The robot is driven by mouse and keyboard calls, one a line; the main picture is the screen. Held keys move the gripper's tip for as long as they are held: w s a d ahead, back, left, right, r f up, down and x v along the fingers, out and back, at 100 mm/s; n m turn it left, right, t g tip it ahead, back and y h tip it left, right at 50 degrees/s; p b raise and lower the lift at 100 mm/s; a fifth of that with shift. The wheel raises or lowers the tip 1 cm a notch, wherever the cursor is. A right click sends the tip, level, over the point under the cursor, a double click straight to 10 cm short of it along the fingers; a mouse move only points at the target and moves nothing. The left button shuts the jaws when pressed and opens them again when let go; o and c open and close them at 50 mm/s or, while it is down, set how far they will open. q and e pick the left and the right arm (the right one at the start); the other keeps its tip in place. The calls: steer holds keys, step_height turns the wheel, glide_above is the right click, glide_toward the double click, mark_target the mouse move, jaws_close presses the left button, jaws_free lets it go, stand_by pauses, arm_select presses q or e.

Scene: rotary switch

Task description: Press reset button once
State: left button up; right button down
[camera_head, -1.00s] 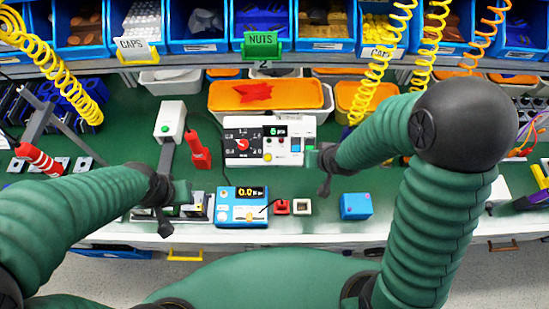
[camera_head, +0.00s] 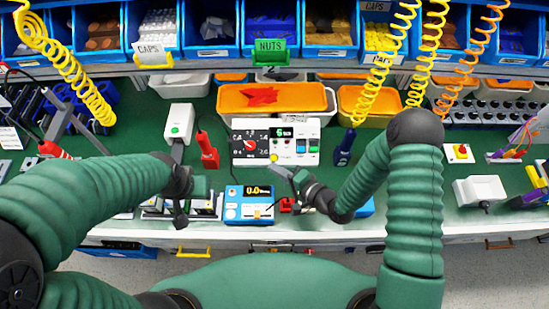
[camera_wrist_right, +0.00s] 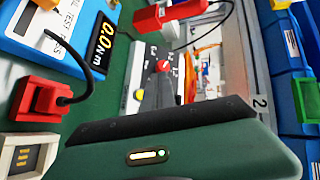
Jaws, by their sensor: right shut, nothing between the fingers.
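The white switch panel (camera_head: 303,160) stands mid-bench, with a red rotary knob (camera_head: 250,144) on a black dial, a small lit display (camera_head: 283,132) and several coloured buttons. A yellow button (camera_head: 273,157) sits low on it. I cannot read which button is reset. My right gripper (camera_head: 280,172) is shut and empty, just in front of the panel's lower edge; contact cannot be told. In the right wrist view the knob (camera_wrist_right: 163,66) and yellow button (camera_wrist_right: 139,94) show beyond my gripper's dark edge. My left gripper (camera_head: 180,218) hangs left, over small bench parts; its jaws are unclear.
A blue torque meter (camera_head: 247,212) with a lit display lies in front of the panel, with a red block (camera_head: 288,204) beside it. A red tool (camera_head: 208,150) stands left of the panel. An orange-lidded bin (camera_head: 230,100) is behind. Yellow coiled cables hang at both sides.

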mark_target(274, 158)
steer(key=w+f+b, duration=0.5)
steer(key=shift+f, duration=0.2)
steer(key=shift+w+f, duration=0.25)
steer(key=shift+w, duration=0.25)
stand_by(1.5)
steer(key=shift+w+f+b, duration=0.25)
steer(key=shift+b, duration=0.15)
steer(key=shift+w+f, duration=0.25)
steer(key=shift+f, duration=0.05)
stand_by(0.8)
steer(key=shift+s+r+p, duration=0.4)
steer(key=shift+s+r, duration=0.2)
steer(key=shift+r, duration=0.1)
